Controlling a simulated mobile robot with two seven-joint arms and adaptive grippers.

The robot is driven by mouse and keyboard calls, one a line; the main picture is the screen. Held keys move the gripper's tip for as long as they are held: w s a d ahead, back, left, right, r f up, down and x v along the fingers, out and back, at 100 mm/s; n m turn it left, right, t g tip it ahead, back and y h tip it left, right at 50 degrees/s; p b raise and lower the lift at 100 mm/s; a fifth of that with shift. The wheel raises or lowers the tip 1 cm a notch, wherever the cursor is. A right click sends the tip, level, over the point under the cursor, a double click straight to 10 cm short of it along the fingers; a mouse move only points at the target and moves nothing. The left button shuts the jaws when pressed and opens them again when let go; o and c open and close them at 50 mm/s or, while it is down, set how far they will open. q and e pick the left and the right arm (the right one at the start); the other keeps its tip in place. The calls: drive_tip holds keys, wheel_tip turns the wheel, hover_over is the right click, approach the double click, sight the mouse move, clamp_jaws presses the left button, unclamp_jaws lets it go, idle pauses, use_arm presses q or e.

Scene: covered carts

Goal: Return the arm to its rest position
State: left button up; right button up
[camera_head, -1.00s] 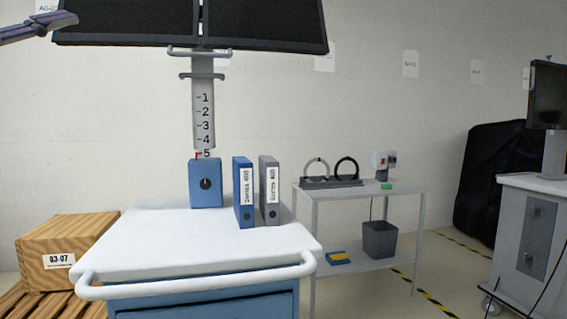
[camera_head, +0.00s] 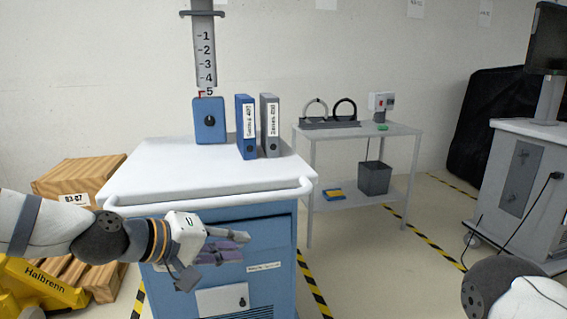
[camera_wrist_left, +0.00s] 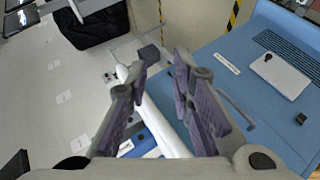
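My left arm comes in from the left in the head view, low in front of the white-topped blue cart (camera_head: 200,168). Its gripper (camera_head: 232,246) has purple finger pads and appears in front of the cart's blue front, below the white handle (camera_head: 225,202). In the left wrist view the fingers (camera_wrist_left: 158,70) stand apart with nothing between them, and the cart's front and handle show behind. Part of my right arm (camera_head: 508,292) shows at the bottom right corner. My right gripper is out of view.
A blue box (camera_head: 209,120), a blue binder (camera_head: 246,127) and a grey binder (camera_head: 270,126) stand on the cart. A wooden crate (camera_head: 80,176) is left, above a yellow pallet truck (camera_head: 40,288).

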use_arm(q)
drive_tip(key=s+f+m+g+y, duration=0.1)
drive_tip(key=s+f+g+y, duration=0.15)
drive_tip(key=s+f, duration=0.85)
drive_tip(key=s+f+g+y, duration=0.1)
drive_tip(key=s+f+g, duration=0.2)
drive_tip(key=s+f, duration=0.75)
drive_tip(key=s+a+f+m+g+y, duration=0.1)
drive_tip(key=s+a+f, duration=0.2)
drive_tip(key=s, duration=0.5)
drive_tip(key=s+a+f+m+g+y, duration=0.1)
drive_tip(key=s+a+f+g+y, duration=0.1)
drive_tip(key=s+a, duration=0.3)
drive_tip(key=s+a+f+m+g+y, duration=0.1)
drive_tip(key=s+a+f, duration=0.3)
drive_tip(key=s, duration=0.8)
drive_tip(key=shift+a+f+m+g+y, duration=0.3)
drive_tip(key=shift+a+g+y, duration=0.15)
drive_tip(key=shift+g+y, duration=0.2)
